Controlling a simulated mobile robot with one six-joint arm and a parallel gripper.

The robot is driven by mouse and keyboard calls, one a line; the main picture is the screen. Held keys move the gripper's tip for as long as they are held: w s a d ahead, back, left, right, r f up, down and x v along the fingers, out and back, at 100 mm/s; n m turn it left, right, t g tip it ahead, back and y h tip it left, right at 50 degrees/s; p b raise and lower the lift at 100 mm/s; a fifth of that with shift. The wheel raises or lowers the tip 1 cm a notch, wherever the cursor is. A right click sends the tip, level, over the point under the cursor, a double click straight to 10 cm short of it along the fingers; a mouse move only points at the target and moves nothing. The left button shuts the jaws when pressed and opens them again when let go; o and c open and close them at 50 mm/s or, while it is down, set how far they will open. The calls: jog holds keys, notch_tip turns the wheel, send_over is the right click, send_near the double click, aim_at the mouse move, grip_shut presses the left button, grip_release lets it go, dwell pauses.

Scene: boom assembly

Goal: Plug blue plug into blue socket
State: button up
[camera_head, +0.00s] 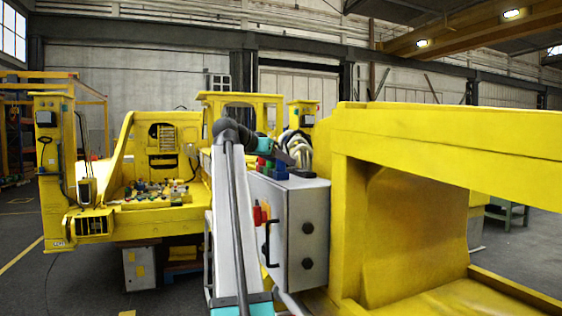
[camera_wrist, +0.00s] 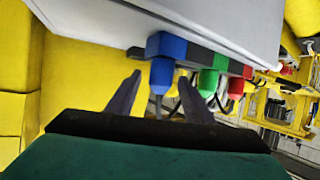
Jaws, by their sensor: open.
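In the wrist view, the blue socket (camera_wrist: 172,46) is a dark blue block on the side of a grey box. The lighter blue plug (camera_wrist: 161,76) is up against it, with a dark cable hanging below. They look joined, but I cannot tell how fully the plug is seated. My gripper (camera_wrist: 159,78) is open, with one dark finger on each side of the plug and visible gaps. In the head view my gripper (camera_head: 293,160) is at the top of the grey box, near a blue part (camera_head: 279,172); details there are too small to tell.
Green (camera_wrist: 208,80) and red (camera_wrist: 236,88) plugs sit right of the blue one, close to the right finger. The grey box (camera_head: 300,230) stands beside a large yellow boom (camera_head: 440,135). Yellow machinery (camera_head: 160,215) with small loose parts is at left.

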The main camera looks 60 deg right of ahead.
jog(key=b+v, duration=0.4)
jog(key=v, duration=0.9)
jog(key=shift+a+r, duration=0.2)
jog(key=shift+a, duration=0.1)
dwell(0.7)
